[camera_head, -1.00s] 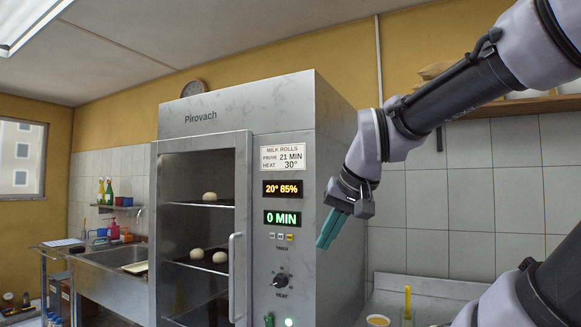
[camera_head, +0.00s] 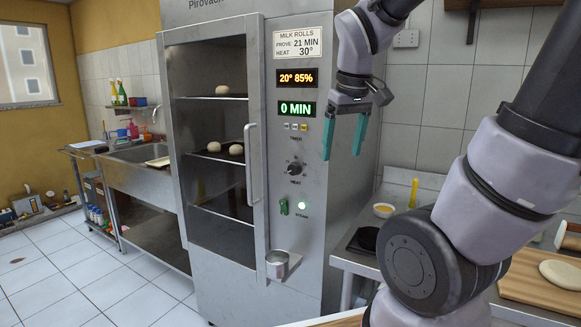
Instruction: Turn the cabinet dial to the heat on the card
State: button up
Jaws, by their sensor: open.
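The heat dial (camera_head: 295,169) is a dark round knob with a light pointer, on the control panel of the steel proving cabinet (camera_head: 345,215). The card (camera_head: 298,43) above reads milk rolls, prove 21 MIN, heat 30°. An orange display (camera_head: 298,78) reads 20° 85%, and a green display (camera_head: 297,108) reads 0 MIN. My gripper (camera_head: 343,155) has two teal fingers pointing down, spread apart with nothing between them. It hangs to the right of the dial, apart from it. The dial's scale marks are too small to read.
The door handle (camera_head: 254,165) stands to the left, and a metal cup (camera_head: 281,265) projects low. A counter with a bowl (camera_head: 384,210) is at right.

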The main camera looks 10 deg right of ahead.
jog(key=w+d+f+n+g+h, duration=0.2)
jog(key=w+f+n+g+h, duration=0.1)
jog(key=w+f+n+h, duration=0.25)
jog(key=n+t+h, duration=0.8)
jog(key=n+t, duration=0.3)
jog(key=n, duration=1.3)
send_near(292, 170)
jog(key=x, duration=0.8)
jog(key=shift+w+d+f, duration=0.1)
jog(key=shift+w+d, duration=0.15)
jog(key=shift+w, duration=0.05)
grip_shut()
